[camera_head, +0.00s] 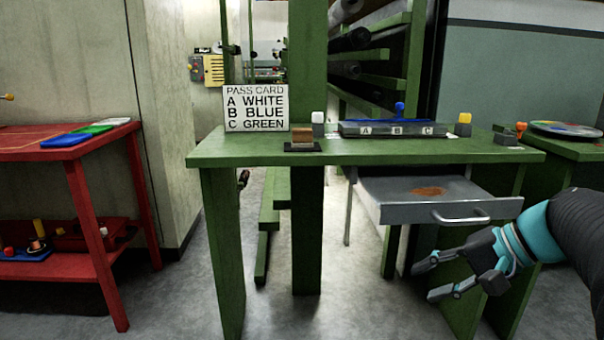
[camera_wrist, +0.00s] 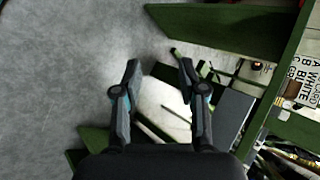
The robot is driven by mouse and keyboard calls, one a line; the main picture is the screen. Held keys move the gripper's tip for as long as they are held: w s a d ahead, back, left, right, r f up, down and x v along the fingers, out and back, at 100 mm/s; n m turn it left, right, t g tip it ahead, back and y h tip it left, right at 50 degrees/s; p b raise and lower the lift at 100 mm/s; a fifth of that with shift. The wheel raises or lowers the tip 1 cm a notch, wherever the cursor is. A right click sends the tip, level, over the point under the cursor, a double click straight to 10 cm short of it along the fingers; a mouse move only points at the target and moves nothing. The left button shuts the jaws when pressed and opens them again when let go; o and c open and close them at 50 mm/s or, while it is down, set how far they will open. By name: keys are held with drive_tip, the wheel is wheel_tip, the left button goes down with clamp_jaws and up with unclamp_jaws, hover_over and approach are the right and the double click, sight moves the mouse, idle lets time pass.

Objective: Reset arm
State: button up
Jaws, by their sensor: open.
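My gripper (camera_head: 432,279) is at the right of the head view, at the end of my dark arm with a teal band. Its two fingers are apart and nothing is between them. It hangs in front of the green table (camera_head: 240,152), below the table top and beside the open grey drawer (camera_head: 410,188). In the wrist view my gripper (camera_wrist: 158,80) also shows spread and empty, with the floor and green table parts beyond it.
The drawer stands pulled out, with a brown patch inside. A pass card sign (camera_head: 256,108), a brown block (camera_head: 302,137) and an A-B-C tray (camera_head: 392,130) stand on the table. A red shelf (camera_head: 100,212) is at left. Grey floor (camera_head: 170,300) between is clear.

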drive_tip(key=s+a+f+n+h+p, duration=0.1)
drive_tip(key=s+a+f+n+h, duration=0.1)
drive_tip(key=s+a+n+h, duration=0.1)
drive_tip(key=s+a+f+n+h+p, duration=0.2)
drive_tip(key=s+a+f+n+h, duration=0.1)
drive_tip(key=s, duration=0.5)
drive_tip(key=shift+s+a+f+n+t+h, duration=0.25)
drive_tip(key=shift+a+n+t+h, duration=0.2)
drive_tip(key=shift+n+h, duration=0.4)
